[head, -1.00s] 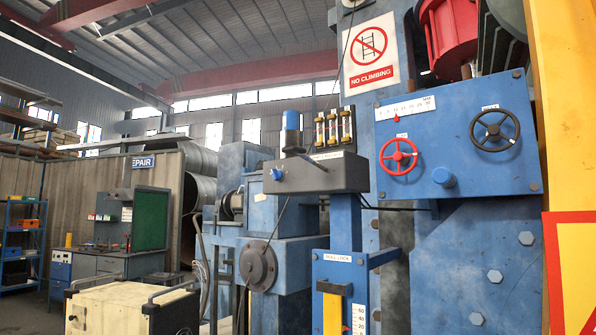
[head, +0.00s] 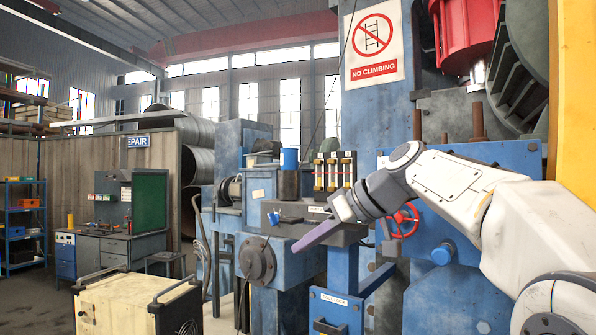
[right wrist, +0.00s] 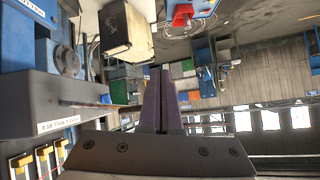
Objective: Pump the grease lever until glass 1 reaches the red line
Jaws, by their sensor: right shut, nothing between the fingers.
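A dark grey box (head: 325,228) on a blue post carries a small blue lever (head: 275,217) at its left end. The lever also shows at the end of the box in the right wrist view (right wrist: 105,98). Three upright sight glasses (head: 334,172) with yellow tops stand behind the box. Their levels and red line are too small to read, and I cannot tell which is glass 1. My right gripper (head: 296,246) is shut and empty, in front of the box and right of the lever. Its fingers meet in the right wrist view (right wrist: 164,100). My left gripper is not in view.
A red handwheel (head: 404,220) is partly hidden behind my right arm, with a blue knob (head: 443,253) near it. A cream cabinet (head: 125,310) with handles stands low at left. Open floor lies beyond it.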

